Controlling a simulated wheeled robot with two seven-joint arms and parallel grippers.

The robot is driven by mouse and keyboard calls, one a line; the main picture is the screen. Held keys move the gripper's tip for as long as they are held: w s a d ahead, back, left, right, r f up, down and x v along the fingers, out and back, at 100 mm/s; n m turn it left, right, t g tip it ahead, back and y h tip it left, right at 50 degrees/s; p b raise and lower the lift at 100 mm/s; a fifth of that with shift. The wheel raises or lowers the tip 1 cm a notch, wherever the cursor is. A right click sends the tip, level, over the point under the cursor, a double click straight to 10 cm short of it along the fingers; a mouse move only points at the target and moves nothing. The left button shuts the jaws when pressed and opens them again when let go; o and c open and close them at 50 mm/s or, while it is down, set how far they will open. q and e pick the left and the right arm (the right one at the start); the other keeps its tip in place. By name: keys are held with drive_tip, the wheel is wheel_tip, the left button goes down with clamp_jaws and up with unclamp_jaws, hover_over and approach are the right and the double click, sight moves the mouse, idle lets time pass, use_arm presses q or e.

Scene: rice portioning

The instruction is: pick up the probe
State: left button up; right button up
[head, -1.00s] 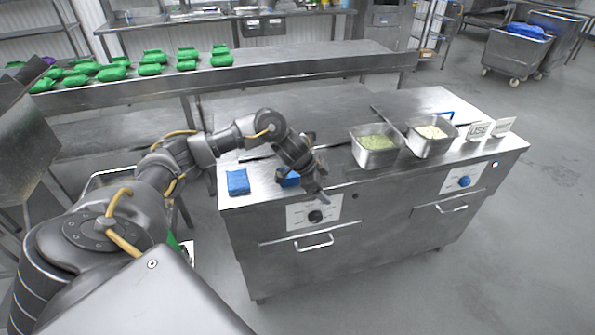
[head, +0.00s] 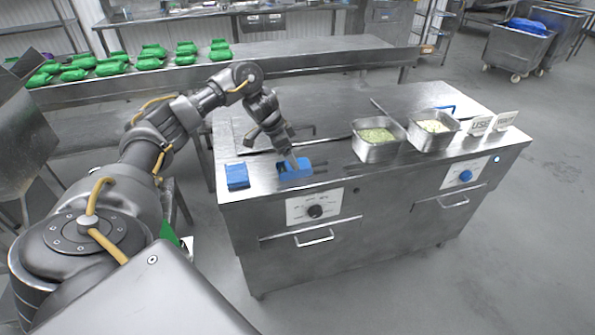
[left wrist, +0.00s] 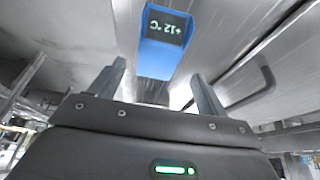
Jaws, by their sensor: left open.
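The probe (head: 304,172) is a blue block lying near the front edge of the steel counter, left of its middle. In the left wrist view the probe (left wrist: 158,57) shows a dark display reading +12 °C. My left gripper (head: 294,163) points down at the probe in the head view and covers part of it. In the left wrist view my left gripper (left wrist: 158,71) is open, its two fingers apart, with the probe showing in the gap and beyond the tips. I cannot tell whether the fingers touch it. My right gripper is out of view.
A second blue item (head: 237,177) lies left of the probe. Green packs (head: 113,70) lie on a table behind.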

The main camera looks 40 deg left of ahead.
sight(304, 167)
use_arm(q)
drive_tip(key=shift+w+d+f, duration=0.1)
drive_tip(key=shift+d+f, duration=0.2)
drive_tip(key=shift+f, duration=0.1)
drive_tip(key=p+x, duration=0.1)
drive_tip(key=x, duration=0.3)
drive_tip(key=shift+w+d+f, duration=0.1)
drive_tip(key=shift+w+f, duration=0.05)
drive_tip(key=shift+w, duration=0.05)
drive_tip(key=c, duration=1.1)
drive_tip(key=shift+o, duration=0.2)
